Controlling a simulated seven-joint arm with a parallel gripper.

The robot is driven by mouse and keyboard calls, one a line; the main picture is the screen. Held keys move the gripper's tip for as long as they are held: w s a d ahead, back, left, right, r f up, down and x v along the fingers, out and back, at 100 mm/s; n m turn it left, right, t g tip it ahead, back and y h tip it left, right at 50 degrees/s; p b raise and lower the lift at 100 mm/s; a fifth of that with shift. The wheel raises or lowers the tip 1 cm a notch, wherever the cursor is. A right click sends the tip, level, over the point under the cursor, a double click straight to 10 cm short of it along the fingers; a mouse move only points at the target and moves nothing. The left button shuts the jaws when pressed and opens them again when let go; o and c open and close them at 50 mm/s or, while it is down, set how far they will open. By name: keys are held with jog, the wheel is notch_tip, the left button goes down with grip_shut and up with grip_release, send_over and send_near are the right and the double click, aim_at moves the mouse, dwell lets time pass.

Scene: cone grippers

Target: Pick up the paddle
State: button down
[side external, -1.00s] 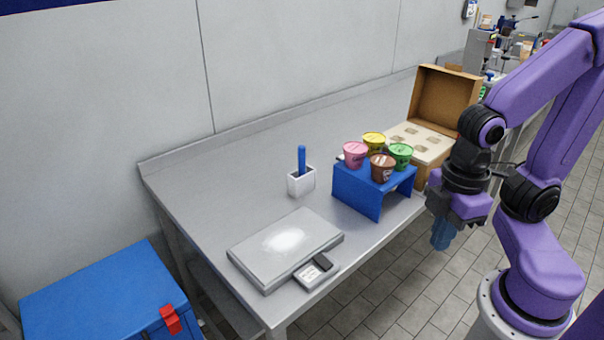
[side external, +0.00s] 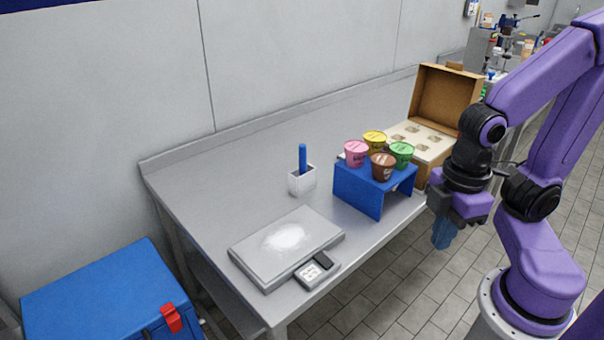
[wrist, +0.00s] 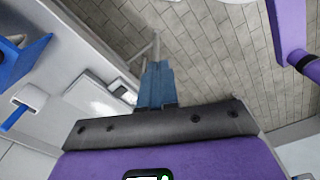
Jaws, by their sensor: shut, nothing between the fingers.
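The paddle (side external: 302,158) shows as a blue handle standing upright in a small white holder (side external: 302,181) on the steel table. Its lower part is hidden inside the holder. In the wrist view the blue handle (wrist: 14,117) and the white holder (wrist: 31,97) are at the left edge. My gripper (side external: 441,243) hangs past the table's front edge, at the right, well away from the paddle. Its blue fingers (wrist: 155,88) are shut together and empty, pointing down over the floor.
A blue stand (side external: 360,190) with several coloured cups stands between my gripper and the holder. An open cardboard box (side external: 446,98) is behind it. A scale (side external: 287,246) with white powder lies at the table's front left. The table's back left is clear.

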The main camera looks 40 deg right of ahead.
jog(key=c, duration=0.9)
grip_release()
jog(key=w+a+r+n, duration=0.1)
jog(key=w+a+r, duration=0.2)
jog(key=w, duration=0.9)
jog(key=w+a+r+n, duration=0.1)
jog(key=w+a+r, duration=0.2)
jog(key=w, duration=0.9)
jog(key=n, duration=0.2)
send_over(302, 161)
jog(key=d, duration=0.1)
jog(key=f, duration=1.1)
jog(key=shift+w+d+f, duration=0.1)
jog(key=shift+w+f, duration=0.1)
jog(key=shift+w, duration=0.05)
jog(key=shift+w+a+f, duration=0.1)
jog(key=shift+a+f, duration=0.05)
jog(key=shift+f, duration=1.25)
jog(key=shift+a+f, duration=0.1)
jog(key=shift+f, duration=1.25)
